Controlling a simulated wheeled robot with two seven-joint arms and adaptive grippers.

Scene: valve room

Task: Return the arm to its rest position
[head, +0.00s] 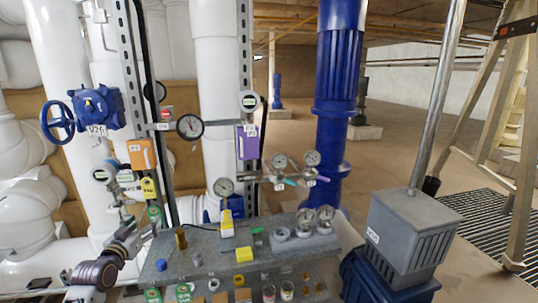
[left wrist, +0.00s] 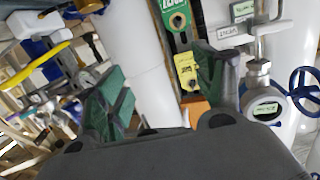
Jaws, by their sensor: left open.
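My left gripper (head: 128,226) is at the left of the head view, near the white pipes and just left of the grey bench. Its arm comes up from the bottom left. In the left wrist view its two green-padded fingers (left wrist: 162,78) stand wide apart with nothing between them. Behind them are a white pipe (left wrist: 150,45), a yellow tag (left wrist: 187,72) and a gauge with a green display (left wrist: 266,109). I cannot tell exactly how far the fingers are from these. My right gripper is not in view.
A blue handwheel valve (head: 90,108) is above my left arm. A grey box (head: 405,235) and wooden ladder (head: 515,150) stand right. Open floor (head: 400,160) lies behind.

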